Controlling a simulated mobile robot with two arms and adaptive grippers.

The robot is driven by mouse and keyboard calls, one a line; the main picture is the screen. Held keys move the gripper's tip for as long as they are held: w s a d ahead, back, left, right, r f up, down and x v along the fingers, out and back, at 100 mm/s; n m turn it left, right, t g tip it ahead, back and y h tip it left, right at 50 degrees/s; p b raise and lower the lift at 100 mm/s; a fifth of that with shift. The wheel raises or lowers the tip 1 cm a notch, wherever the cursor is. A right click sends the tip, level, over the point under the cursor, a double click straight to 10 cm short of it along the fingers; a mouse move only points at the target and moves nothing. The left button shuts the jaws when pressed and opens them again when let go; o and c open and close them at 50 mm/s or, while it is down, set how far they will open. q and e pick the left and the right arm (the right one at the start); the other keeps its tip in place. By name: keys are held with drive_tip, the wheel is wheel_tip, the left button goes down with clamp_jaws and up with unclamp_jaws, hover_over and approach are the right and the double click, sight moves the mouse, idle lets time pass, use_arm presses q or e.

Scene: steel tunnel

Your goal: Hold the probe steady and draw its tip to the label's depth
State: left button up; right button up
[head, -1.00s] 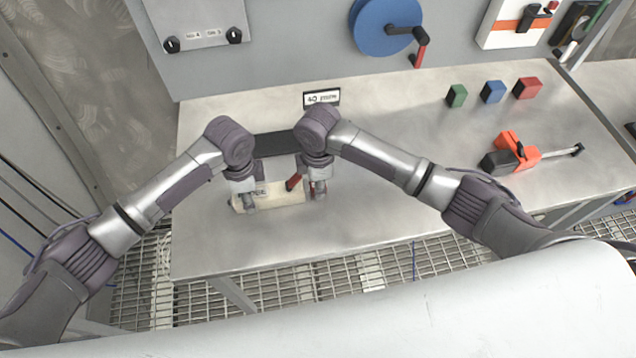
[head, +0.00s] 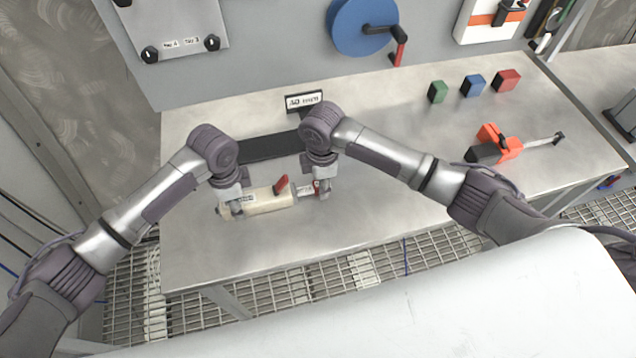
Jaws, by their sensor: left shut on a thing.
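The probe (head: 268,199) is a cream bar with a red lever, lying roughly level just over the steel bench. My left gripper (head: 236,207) is shut on its left end, beside a small printed tag. A thin grey rod with a red and white piece (head: 309,189) shows at the probe's right end. My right gripper (head: 324,193) is at the end of that rod; its fingers are too small to tell if they are closed on it. The label (head: 304,101) is a small dark-framed sign behind, seemingly reading 40 with a unit.
A dark strip (head: 268,147) lies behind the probe, partly hidden by my arms. Green (head: 438,92), blue (head: 473,86) and red (head: 507,80) blocks and an orange tool (head: 497,141) are on the right. A blue wheel (head: 362,27) is on the panel. The bench front is clear.

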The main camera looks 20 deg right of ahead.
use_arm(q)
drive_tip(key=shift+a, duration=0.1)
use_arm(e)
drive_tip(key=o, duration=0.3)
drive_tip(key=shift+o, duration=0.2)
wheel_tip(320, 180, up, 12)
idle(0.5)
use_arm(q)
drive_tip(key=o, duration=1.4)
drive_tip(key=shift+c, duration=0.2)
